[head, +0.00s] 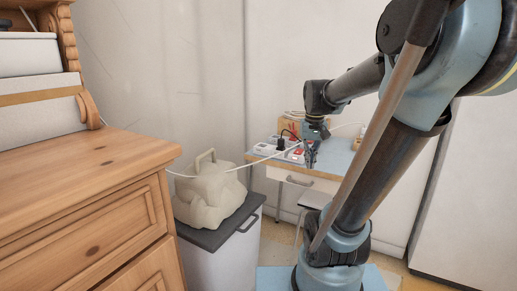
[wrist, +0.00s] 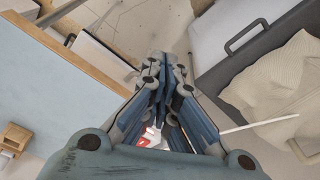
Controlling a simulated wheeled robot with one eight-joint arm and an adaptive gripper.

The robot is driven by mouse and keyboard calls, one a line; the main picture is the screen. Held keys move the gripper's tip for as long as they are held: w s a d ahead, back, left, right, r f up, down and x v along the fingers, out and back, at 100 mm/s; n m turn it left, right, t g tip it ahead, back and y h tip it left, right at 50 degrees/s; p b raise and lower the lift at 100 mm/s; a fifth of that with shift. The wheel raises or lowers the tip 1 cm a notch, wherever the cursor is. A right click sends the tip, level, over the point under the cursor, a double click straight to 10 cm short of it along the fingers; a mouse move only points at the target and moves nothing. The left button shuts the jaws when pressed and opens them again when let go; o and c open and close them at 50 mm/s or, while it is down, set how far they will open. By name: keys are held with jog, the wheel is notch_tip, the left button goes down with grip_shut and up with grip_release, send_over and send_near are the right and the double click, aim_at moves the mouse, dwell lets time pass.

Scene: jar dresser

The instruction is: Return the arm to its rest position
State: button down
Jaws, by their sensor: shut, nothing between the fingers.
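My gripper (wrist: 166,62) is shut and empty in the wrist view, its two fingers together and pointing down towards the floor. In the head view my gripper (head: 310,158) is small and dark, hanging in front of the blue-topped desk. My arm runs from the lower middle of the head view up to the top right and back down to the gripper. No jar is in view.
A wooden dresser (head: 75,190) fills the left. A grey bin (head: 222,255) with a beige bag (head: 208,192) on its lid stands beside it. The blue-topped desk (head: 340,160) holds small items. A white cable crosses between bag and desk.

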jog(key=s+f+t, duration=0.1)
jog(key=s+f, duration=1.1)
jog(key=s, duration=0.2)
jog(key=shift+s+d+f, duration=0.15)
jog(key=shift+s+d, duration=0.05)
jog(key=shift+s, duration=0.05)
